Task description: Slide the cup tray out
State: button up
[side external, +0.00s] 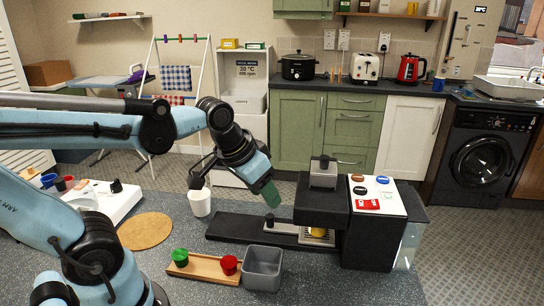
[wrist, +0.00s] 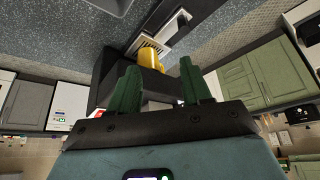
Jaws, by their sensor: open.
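The cup tray (side external: 284,228) is a light grey strip lying low in a black base, running left out of the black coffee machine (side external: 372,235). A small black knob (side external: 269,219) stands up near its left end. A yellow cup (side external: 318,232) sits on the slatted part of the tray under the machine's head; the cup also shows in the wrist view (wrist: 150,56). My gripper (side external: 269,194) points down and hangs above the knob, apart from it. In the wrist view its green fingers (wrist: 160,88) are spread with nothing between them.
A wooden tray (side external: 205,268) with a green and a red cup lies in front, beside a grey bin (side external: 262,268). A white bucket (side external: 200,202) and a round cork mat (side external: 145,230) are to the left. The machine's head overhangs the yellow cup.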

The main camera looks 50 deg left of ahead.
aim_at(269, 216)
jog(key=w+a+n+g, duration=0.2)
jog(key=w+a+g, duration=0.3)
jog(key=shift+h, duration=0.4)
jog(key=shift+d+f, duration=0.2)
jog(key=shift+f, duration=5.8)
jog(key=shift+c, duration=0.4)
grip_shut()
jog(key=shift+a, duration=0.1)
